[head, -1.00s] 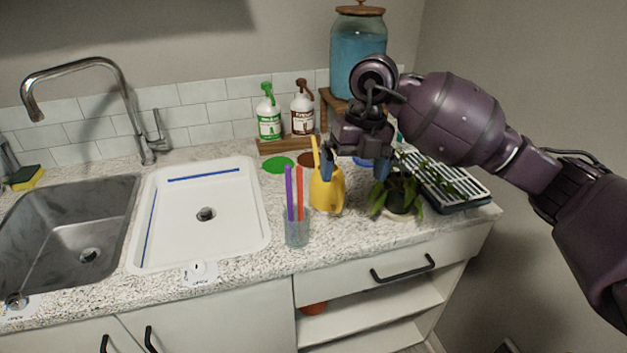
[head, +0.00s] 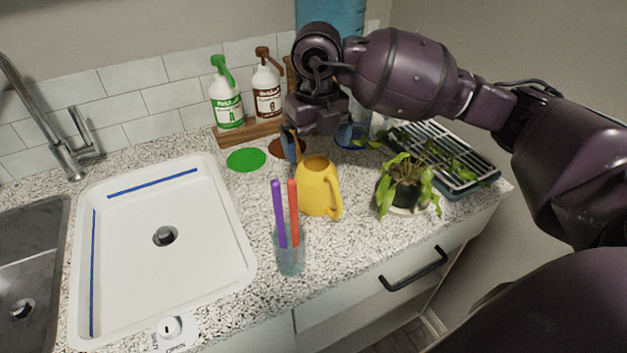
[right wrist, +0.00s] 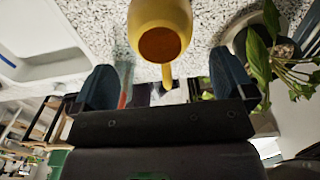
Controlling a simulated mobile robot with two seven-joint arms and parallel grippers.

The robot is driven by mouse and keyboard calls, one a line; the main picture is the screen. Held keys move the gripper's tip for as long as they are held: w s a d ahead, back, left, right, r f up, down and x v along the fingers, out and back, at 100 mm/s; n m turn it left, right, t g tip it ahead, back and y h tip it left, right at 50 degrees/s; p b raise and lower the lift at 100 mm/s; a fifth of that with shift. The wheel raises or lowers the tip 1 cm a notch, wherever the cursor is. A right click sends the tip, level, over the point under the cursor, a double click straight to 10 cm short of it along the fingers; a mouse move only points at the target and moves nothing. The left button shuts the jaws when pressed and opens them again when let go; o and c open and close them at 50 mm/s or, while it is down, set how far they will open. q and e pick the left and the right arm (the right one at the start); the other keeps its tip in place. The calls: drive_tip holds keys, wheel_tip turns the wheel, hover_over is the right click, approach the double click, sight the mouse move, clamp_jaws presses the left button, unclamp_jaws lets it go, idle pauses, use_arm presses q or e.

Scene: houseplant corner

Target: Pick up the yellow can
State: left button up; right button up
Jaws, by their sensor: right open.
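The yellow can (head: 318,188) stands upright on the speckled counter, its handle at its front right. Its spout, at the back left, is partly hidden by a blue fingertip. My right gripper (head: 320,142) is open and empty, just behind and above the can, with its fingers spread. In the right wrist view the can (right wrist: 160,18) shows its dark opening beyond the open right gripper (right wrist: 164,84), with a narrow yellow part reaching between the fingers. Contact is not clear. My left gripper is not in view.
A glass (head: 290,255) with purple and red sticks stands in front of the can. A potted plant (head: 405,185) is to the right, near a ribbed tray (head: 480,180). Green-labelled (head: 228,110) and brown-labelled (head: 267,92) bottles stand behind. A white sink (head: 235,225) lies left.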

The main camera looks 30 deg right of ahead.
sight(316, 173)
drive_tip(key=f+b, duration=0.1)
drive_tip(key=f, duration=0.7)
drive_tip(key=shift+w, duration=0.2)
drive_tip(key=shift+r, duration=0.1)
drive_tip(key=c, duration=0.7)
